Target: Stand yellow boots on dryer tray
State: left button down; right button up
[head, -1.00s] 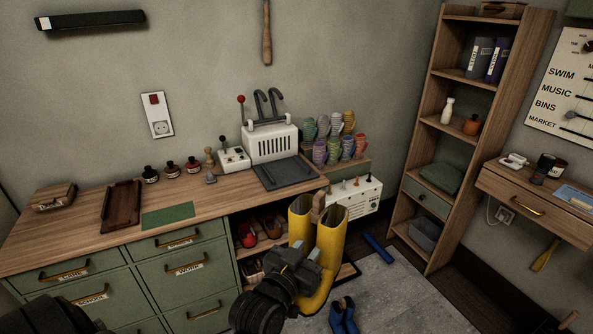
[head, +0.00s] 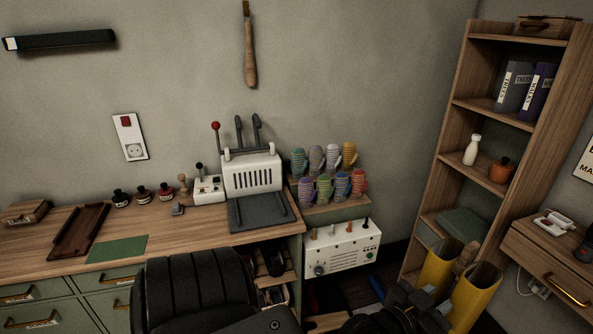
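The pair of yellow boots (head: 476,296) is at the lower right, upright with open tops, a tan wooden piece between them. My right gripper (head: 428,302) is at their left side and appears shut on them; its fingertips are hidden. The boots are off to the right of the bench, well away from the dryer. The white dryer (head: 252,173) with two dark upright hooks stands on the bench. Its dark grey tray (head: 262,211) lies flat in front and looks empty. A large black part of my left arm covers the lower middle; the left gripper does not show.
The tall wooden shelf (head: 448,190) and wall desk (head: 550,255) stand near the boots. A green mat (head: 118,249) lies on the bench's left.

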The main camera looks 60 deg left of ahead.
aim_at(259, 208)
jog(key=u, duration=0.3)
jog(key=i, duration=0.8)
jog(key=u, duration=1)
jog(key=i, duration=0.4)
jog(key=u, duration=0.4)
